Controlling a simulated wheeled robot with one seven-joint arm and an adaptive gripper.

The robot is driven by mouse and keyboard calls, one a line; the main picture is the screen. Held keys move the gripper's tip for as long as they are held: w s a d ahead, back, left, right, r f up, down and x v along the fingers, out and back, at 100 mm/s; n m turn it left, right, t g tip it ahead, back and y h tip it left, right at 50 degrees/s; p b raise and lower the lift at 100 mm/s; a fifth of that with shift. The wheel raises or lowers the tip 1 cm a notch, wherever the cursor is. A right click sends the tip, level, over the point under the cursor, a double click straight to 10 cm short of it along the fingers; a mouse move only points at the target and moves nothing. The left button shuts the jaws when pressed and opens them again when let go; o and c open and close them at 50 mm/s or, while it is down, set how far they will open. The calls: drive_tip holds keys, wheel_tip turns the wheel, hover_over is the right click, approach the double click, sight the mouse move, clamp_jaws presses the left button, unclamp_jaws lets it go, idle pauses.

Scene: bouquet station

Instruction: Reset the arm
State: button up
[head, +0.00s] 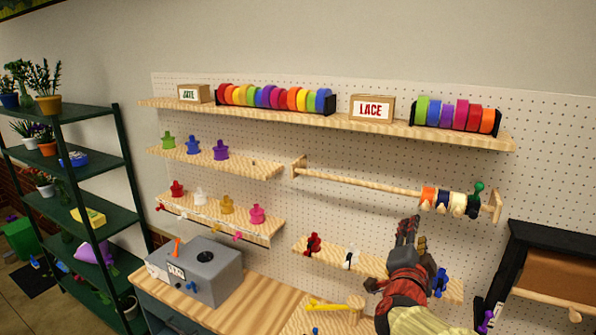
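My arm rises from the bottom edge, right of centre, in the head view, with red and dark parts above a pale yellow section. My gripper (408,232) is at its upper end, with dark fingers pointing up. It is in front of the pegboard and overlaps the lower right shelf (325,247) in the picture. Whether the fingers are apart or closed is too small to tell. I see no object clearly held in them. My arm hides part of that shelf and of the worktop below.
A rod with rolls (448,201) is above and right of my gripper. A long top shelf (350,121) carries ribbon rolls and a LACE box (372,108). A grey box (205,270) stands on the wooden worktop (255,305). A dark frame (520,240) stands at right, plant shelves (95,165) at left.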

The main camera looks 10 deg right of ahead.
drive_tip(key=a+f+n+g+y, duration=0.2)
drive_tip(key=a+f+n+y, duration=0.4)
drive_tip(key=a+f, duration=0.3)
drive_tip(key=s+a+f+n+g+y+b, duration=0.35)
drive_tip(key=s+a+f+n, duration=0.25)
drive_tip(key=s+a+f, duration=0.25)
drive_tip(key=s+d+f+n+g+b, duration=0.2)
drive_tip(key=s+f+n+g+b, duration=0.2)
drive_tip(key=s+f+b, duration=1)
drive_tip(key=s+n+b, duration=0.1)
drive_tip(key=s+b, duration=0.1)
drive_tip(key=s, duration=0.2)
drive_tip(key=shift+f, duration=0.25)
